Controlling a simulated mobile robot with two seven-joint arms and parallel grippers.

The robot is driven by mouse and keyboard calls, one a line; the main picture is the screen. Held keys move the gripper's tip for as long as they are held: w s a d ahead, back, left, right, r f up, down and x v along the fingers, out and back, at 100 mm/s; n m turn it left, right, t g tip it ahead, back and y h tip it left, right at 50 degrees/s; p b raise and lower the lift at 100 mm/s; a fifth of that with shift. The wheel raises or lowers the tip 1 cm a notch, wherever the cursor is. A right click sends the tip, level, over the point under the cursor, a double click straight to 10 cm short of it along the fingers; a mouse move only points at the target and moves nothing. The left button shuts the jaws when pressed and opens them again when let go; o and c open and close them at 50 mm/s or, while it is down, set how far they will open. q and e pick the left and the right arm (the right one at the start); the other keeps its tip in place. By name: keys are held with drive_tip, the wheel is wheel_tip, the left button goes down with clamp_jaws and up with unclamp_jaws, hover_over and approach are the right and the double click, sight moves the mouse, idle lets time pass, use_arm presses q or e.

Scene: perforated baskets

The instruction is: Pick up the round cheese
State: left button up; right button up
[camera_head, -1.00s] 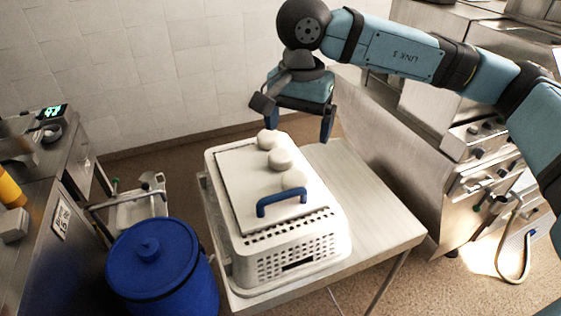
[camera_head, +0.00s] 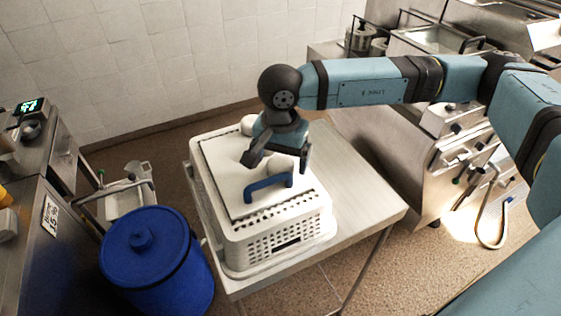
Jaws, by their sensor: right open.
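Pale round cheeses sit in a row on a white board (camera_head: 222,170) over a perforated basket (camera_head: 285,236). The far cheese (camera_head: 248,124) shows beside my right gripper (camera_head: 279,160). The near cheese (camera_head: 286,166) is partly covered by the gripper, just behind a blue handle (camera_head: 268,186). The middle cheese seen earlier is hidden behind the gripper. My right gripper is open, pointing down over the row, its fingers apart. I cannot tell whether they touch a cheese. My left gripper is not in view.
The basket stands on a steel table (camera_head: 360,190) with free room to its right. A blue lidded bin (camera_head: 150,250) stands at the left of the table. Steel counters flank both sides. A tiled wall (camera_head: 150,70) is behind.

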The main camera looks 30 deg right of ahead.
drive_tip(key=shift+w+f, duration=0.1)
drive_tip(key=shift+f, duration=0.8)
drive_tip(key=shift+c, duration=0.5)
drive_tip(key=c, duration=0.9)
drive_tip(key=shift+c, duration=0.2)
